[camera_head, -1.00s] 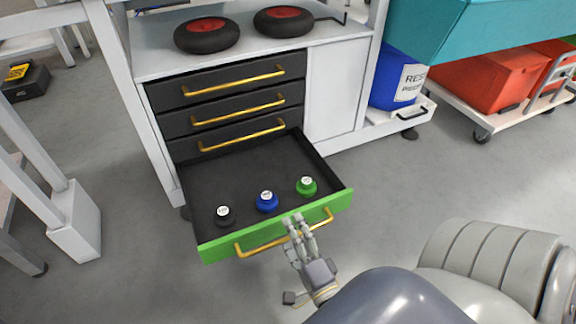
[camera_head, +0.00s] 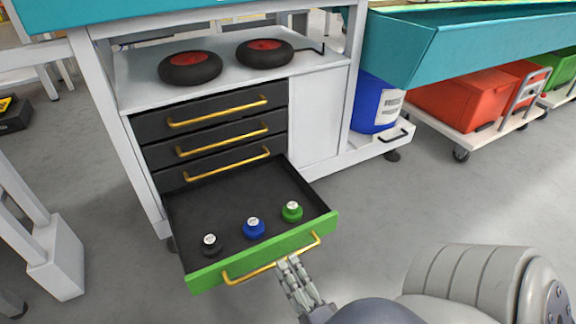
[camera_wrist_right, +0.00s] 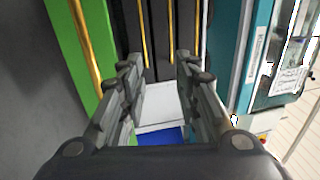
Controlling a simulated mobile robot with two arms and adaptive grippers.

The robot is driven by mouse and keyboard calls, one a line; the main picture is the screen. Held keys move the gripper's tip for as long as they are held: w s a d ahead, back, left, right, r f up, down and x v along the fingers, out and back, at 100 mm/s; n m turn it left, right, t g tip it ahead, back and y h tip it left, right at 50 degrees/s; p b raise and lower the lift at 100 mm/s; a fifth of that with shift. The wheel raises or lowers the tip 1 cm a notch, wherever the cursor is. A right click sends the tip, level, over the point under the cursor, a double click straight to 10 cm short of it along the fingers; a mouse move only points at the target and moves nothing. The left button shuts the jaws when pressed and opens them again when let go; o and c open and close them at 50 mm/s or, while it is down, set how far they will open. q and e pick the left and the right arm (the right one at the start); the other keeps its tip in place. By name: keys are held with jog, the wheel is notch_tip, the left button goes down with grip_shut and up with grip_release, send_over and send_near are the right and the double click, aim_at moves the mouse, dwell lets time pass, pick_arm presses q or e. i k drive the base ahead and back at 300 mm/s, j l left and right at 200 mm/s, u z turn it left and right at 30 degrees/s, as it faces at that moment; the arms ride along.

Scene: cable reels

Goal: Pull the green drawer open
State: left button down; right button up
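The green drawer (camera_head: 262,255) is the lowest of the black cabinet's drawers and is pulled far out. Its bar handle (camera_head: 250,273) is gold. A black (camera_head: 209,246), a blue (camera_head: 253,230) and a green (camera_head: 292,213) round item with white tops stand inside it. My right gripper (camera_head: 288,265) is at the right part of the handle, in front of the drawer. In the right wrist view, its fingers (camera_wrist_right: 158,80) are spread with nothing between them. The green front (camera_wrist_right: 68,45) and gold handle (camera_wrist_right: 85,45) pass outside the left finger. My left gripper is not in view.
Several black drawers (camera_head: 215,125) above are shut. Two black wheels with red hubs (camera_head: 190,70) lie on the shelf. A blue bin (camera_head: 373,105) and red crates (camera_head: 465,95) stand to the right. Grey floor in front is free. A white post (camera_head: 55,255) stands at left.

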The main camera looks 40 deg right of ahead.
aim_at(221, 205)
jog(key=k+j+z, duration=0.2)
jog(key=j, duration=0.2)
jog(key=j+z, duration=0.2)
jog(key=j, duration=0.25)
jog(key=k+j+z, duration=0.2)
jog(key=j, duration=0.15)
jog(key=i+j, duration=0.05)
